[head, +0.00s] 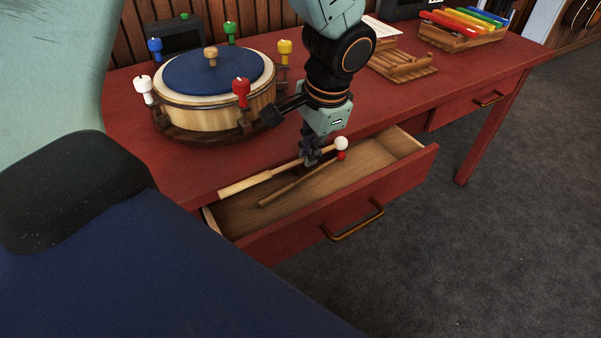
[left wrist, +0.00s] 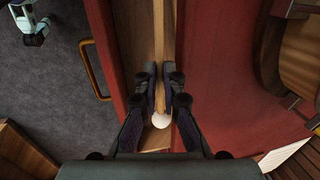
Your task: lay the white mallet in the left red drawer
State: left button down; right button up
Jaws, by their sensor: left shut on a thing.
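The white mallet (head: 250,183) has a pale wooden handle and a round white head. My left gripper (head: 312,157) is shut on its handle near the head, over the open left red drawer (head: 300,222). In the left wrist view, the fingers (left wrist: 162,88) pinch the handle, and the white head (left wrist: 160,121) shows just below them. The handle lies roughly along the drawer's length, near its back side; whether it touches the drawer is unclear. A red-headed mallet (head: 290,190) lies inside the drawer. My right gripper is not in view.
A drum (head: 212,105) with a blue top and coloured pegs stands on the red table (head: 370,107) behind the drawer. A small wooden rack (head: 402,68) and a colourful xylophone (head: 462,27) stand farther right. The right drawer (head: 475,103) is closed.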

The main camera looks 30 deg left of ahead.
pick_arm(q)
jog(key=f+b, duration=0.1)
jog(key=f, duration=0.1)
jog(key=d+f+b, duration=0.1)
jog(key=f, duration=0.2)
jog(key=f+b, duration=0.1)
jog(key=f, duration=0.2)
jog(key=shift+s+d+f+b, duration=0.1)
jog(key=shift+s+d+b, duration=0.05)
jog(key=shift+b, duration=0.2)
jog(key=shift+d, duration=0.55)
jog(key=shift+a+f, duration=0.15)
jog(key=shift+a, duration=0.35)
jog(key=shift+d+f, duration=0.15)
jog(key=shift+d, duration=0.15)
jog(key=shift+f, duration=0.25)
jog(key=shift+a, duration=0.2)
jog(key=c, duration=1.8)
grip_release()
jog(key=shift+c, duration=0.2)
jog(key=shift+o, duration=0.3)
jog(key=shift+d, duration=0.15)
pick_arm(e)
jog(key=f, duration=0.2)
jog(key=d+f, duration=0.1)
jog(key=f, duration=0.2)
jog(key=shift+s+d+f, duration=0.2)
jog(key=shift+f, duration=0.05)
